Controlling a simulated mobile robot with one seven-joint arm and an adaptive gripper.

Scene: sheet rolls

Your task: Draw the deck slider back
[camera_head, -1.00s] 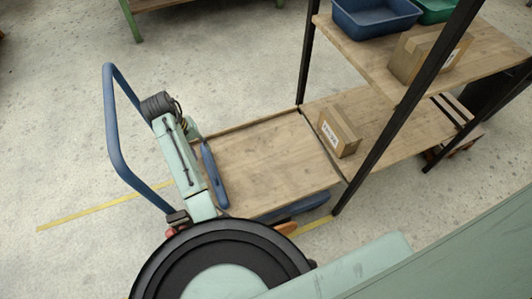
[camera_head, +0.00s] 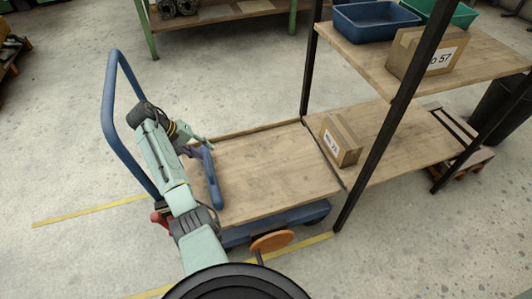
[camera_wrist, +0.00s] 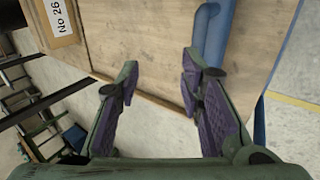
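The deck slider appears to be the blue bar (camera_head: 212,180) lying across the left part of the cart's wooden deck (camera_head: 265,175). My gripper (camera_head: 201,147) is at the bar's far end, low over the deck. In the wrist view my gripper (camera_wrist: 160,80) is open, with purple-padded fingers apart and nothing held between them. The blue bar (camera_wrist: 214,35) shows there just beyond the right finger, outside the gap. Whether that finger touches the bar cannot be told.
The cart's blue push handle (camera_head: 108,110) rises left of my arm. A labelled carton (camera_head: 341,140) sits on the lower shelf (camera_head: 395,150), right beside the deck. A dark shelf post (camera_head: 375,155) stands at the deck's right. An orange disc (camera_head: 271,242) is at the cart's near side.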

